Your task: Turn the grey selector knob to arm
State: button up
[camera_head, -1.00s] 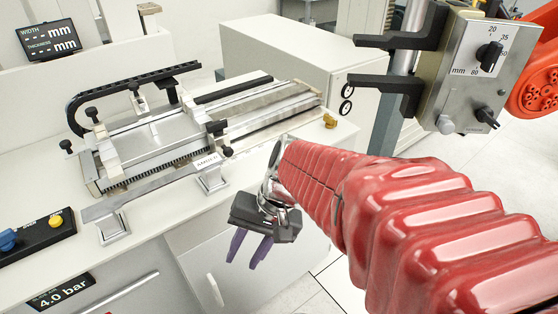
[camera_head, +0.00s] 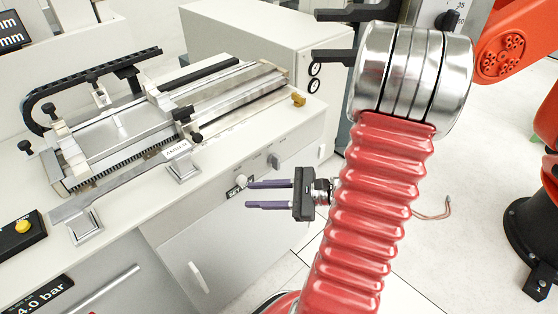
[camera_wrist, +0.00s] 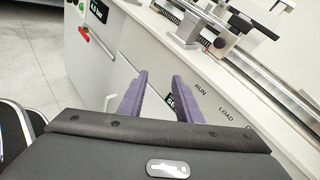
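A small grey knob (camera_head: 273,160) sits on the cabinet's front panel. A paler knob (camera_head: 240,181) sits to its left beside a small black label. I cannot tell for certain which is the selector, or read an arm mark or either knob's setting. My gripper (camera_head: 248,194) has two purple fingers pointing left, spread apart with nothing between them. It is just below and right of the paler knob in the picture; I cannot tell the depth gap. In the wrist view, the open fingers (camera_wrist: 160,76) partly cover a black label; RUN and LOAD show to their right. No knob is clear there.
The worktop above the panel carries a metal slide fixture (camera_head: 120,125) and a flat specimen on stands. Dark clamp arms (camera_head: 355,14) jut out at upper right. An orange robot arm (camera_head: 500,58) stands at right. Open floor lies below right of my gripper.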

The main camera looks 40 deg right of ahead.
aim_at(279, 161)
jog(key=s+d+f+m+t+h, duration=0.2)
jog(key=d+m+t+h, duration=0.1)
jog(key=d, duration=0.5)
jog(key=s+d+f+m+t+h, duration=0.3)
jog(key=d+m+h, duration=0.3)
jog(key=d+m, duration=0.2)
jog(key=shift+f, duration=0.2)
jog(key=shift+d, duration=0.1)
jog(key=shift+w+a, duration=0.2)
jog(key=shift+w, duration=6.7)
jog(key=shift+c, duration=0.5)
jog(key=shift+d, duration=0.1)
grip_shut()
